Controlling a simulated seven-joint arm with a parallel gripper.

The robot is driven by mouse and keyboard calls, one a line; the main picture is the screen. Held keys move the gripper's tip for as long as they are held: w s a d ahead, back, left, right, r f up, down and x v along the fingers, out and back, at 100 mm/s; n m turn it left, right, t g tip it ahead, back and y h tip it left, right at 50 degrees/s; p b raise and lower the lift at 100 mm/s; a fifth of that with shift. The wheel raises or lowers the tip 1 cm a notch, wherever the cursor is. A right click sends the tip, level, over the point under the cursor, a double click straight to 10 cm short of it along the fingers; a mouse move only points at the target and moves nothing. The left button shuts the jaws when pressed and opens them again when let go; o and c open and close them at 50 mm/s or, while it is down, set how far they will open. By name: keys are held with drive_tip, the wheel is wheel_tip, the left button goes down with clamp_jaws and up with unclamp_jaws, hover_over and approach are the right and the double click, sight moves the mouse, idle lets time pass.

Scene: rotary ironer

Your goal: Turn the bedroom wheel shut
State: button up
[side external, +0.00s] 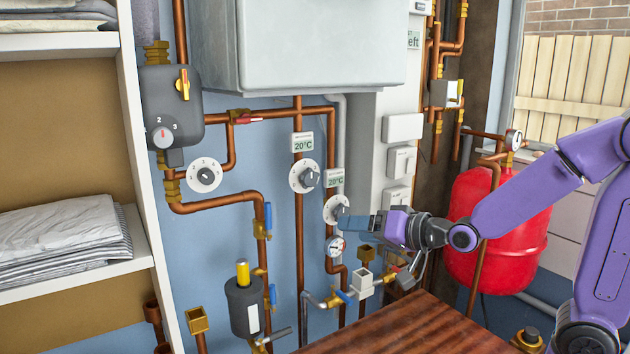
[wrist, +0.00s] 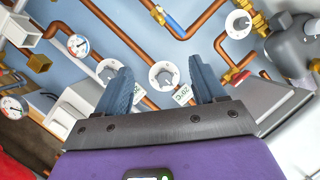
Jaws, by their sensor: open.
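Three white round dials with grey knobs are on the blue wall; no room name is legible, so I cannot tell which is the bedroom wheel. In the side view they are a left dial (side external: 205,175), a middle dial (side external: 304,176) and a right dial (side external: 337,209). My gripper (side external: 347,223) is open, its fingers overlapping the right dial's lower edge there. In the wrist view my gripper (wrist: 160,70) has the middle dial (wrist: 163,75) between its fingers in the picture. The right dial (wrist: 108,69) is partly hidden by the left finger. Contact cannot be told.
A pressure gauge (side external: 335,246) is below the right dial. Copper pipes (side external: 298,235) and blue-lever valves (side external: 268,215) are close by. A wooden tabletop (side external: 410,325) is below, a grey box (side external: 305,45) above, and a red tank (side external: 495,225) stands right.

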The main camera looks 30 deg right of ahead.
sight(312, 179)
drive_tip(key=w+d+r+m+t+h, duration=0.2)
drive_tip(key=w+d+r+m+t, duration=0.1)
drive_tip(key=d+r+m+t, duration=0.1)
drive_tip(key=shift+n, duration=0.3)
drive_tip(key=w, duration=0.5)
drive_tip(key=w+a, duration=0.1)
drive_tip(key=w, duration=0.5)
drive_tip(key=w+a, duration=0.1)
drive_tip(key=w, duration=0.5)
drive_tip(key=shift+w+r, duration=0.1)
drive_tip(key=c, duration=1.1)
